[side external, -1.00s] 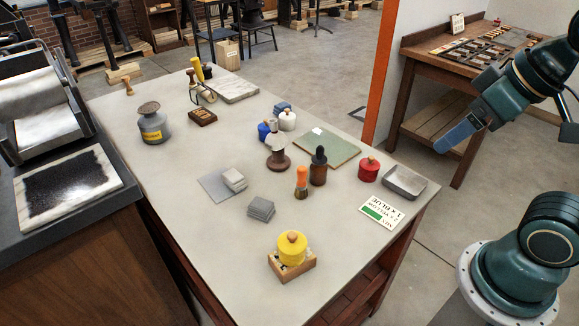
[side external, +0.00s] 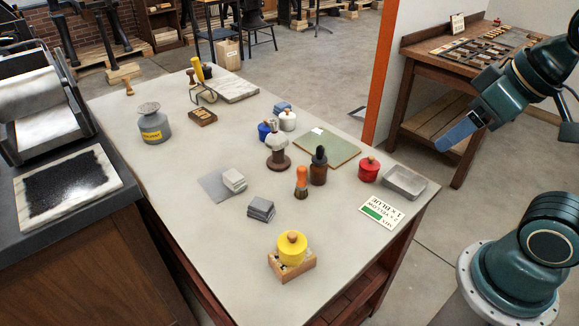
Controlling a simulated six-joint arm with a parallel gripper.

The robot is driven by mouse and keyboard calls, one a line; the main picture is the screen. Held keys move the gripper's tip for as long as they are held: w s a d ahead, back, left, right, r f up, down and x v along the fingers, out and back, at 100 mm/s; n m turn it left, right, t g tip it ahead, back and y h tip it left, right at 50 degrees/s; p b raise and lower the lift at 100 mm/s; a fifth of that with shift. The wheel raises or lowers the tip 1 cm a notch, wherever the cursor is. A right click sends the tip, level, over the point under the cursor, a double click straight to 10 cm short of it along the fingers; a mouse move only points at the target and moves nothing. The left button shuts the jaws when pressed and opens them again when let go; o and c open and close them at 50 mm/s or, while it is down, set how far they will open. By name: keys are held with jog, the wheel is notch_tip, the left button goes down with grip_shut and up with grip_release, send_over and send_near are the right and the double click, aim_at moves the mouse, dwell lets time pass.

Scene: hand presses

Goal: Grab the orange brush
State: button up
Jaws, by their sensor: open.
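The orange brush (side external: 301,183) stands upright near the middle of the table, with an orange top and a darker lower part. It is just left of a brown dropper bottle (side external: 318,168) and close to it. My gripper (side external: 440,147) is at the upper right, off the table's right edge, above the floor. Its blue finger points down and left. It is open and holds nothing that I can see. It is well apart from the brush.
A red pot (side external: 369,169) and a grey tray (side external: 404,182) stand between my gripper and the brush. A yellow pot (side external: 292,248) sits on a wooden block in front. Grey blocks (side external: 261,209) lie left of the brush. A green mat (side external: 328,148) lies behind. The front-left table area is clear.

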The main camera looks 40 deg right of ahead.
jog(key=shift+c, duration=1.3)
jog(key=n+g+y, duration=0.3)
jog(key=n+y, duration=0.1)
jog(key=n, duration=0.7)
send_over(301, 182)
jog(key=s+d, duration=0.2)
jog(key=d, duration=0.3)
notch_tip(301, 182, down, 16)
jog(key=shift+a, duration=0.1)
jog(key=shift+f, duration=0.15)
jog(key=shift+x, duration=4.2)
jog(key=shift+f, duration=0.1)
